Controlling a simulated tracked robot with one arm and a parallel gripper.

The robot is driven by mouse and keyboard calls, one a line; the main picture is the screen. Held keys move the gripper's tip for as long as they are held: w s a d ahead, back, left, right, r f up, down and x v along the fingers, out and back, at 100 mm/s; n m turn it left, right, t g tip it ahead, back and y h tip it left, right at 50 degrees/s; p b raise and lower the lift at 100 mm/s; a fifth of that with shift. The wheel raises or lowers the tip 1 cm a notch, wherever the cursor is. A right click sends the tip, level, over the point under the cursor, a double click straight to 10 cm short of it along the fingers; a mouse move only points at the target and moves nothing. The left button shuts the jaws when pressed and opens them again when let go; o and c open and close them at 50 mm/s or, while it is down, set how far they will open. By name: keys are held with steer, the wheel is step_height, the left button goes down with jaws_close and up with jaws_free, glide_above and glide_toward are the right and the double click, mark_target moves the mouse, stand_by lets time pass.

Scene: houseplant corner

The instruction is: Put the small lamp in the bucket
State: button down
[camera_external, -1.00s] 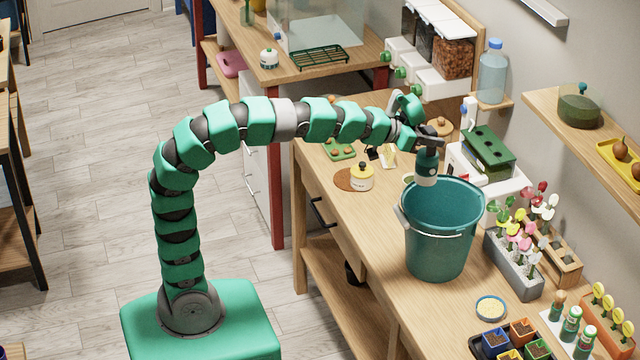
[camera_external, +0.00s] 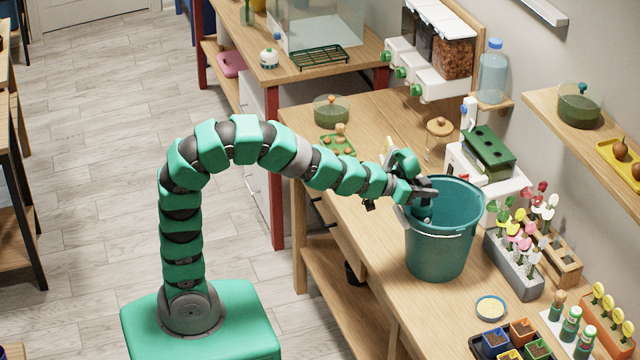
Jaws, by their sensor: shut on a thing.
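The teal bucket (camera_external: 437,255) stands upright on the wooden bench, its wire handle hanging on the near side. My gripper (camera_external: 427,194) is at the bucket's left rim, pointing down into its mouth, and is shut on the small lamp (camera_external: 425,211). Only a dark upper part of the lamp shows, inside the bucket opening. The rest of the lamp is hidden by the bucket's near wall, so I cannot tell whether it touches the bottom.
To the right stand a grey planter of flowers (camera_external: 513,262) and a white box with a green-lidded tray (camera_external: 488,152). A glass jar with a wooden lid (camera_external: 438,142) is behind the bucket. Seedling pots (camera_external: 508,338) and a small round dish (camera_external: 490,308) are in front.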

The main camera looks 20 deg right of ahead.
mark_target(423, 200)
steer(key=shift+f, duration=1.45)
steer(key=shift+f+b, duration=0.35)
steer(key=shift+f, duration=0.3)
steer(key=c, duration=1)
jaws_free()
steer(key=shift+a+r+p, duration=0.1)
steer(key=shift+r+p, duration=0.35)
steer(key=shift+r, duration=0.35)
steer(key=shift+v, duration=5.85)
steer(key=shift+f, duration=0.15)
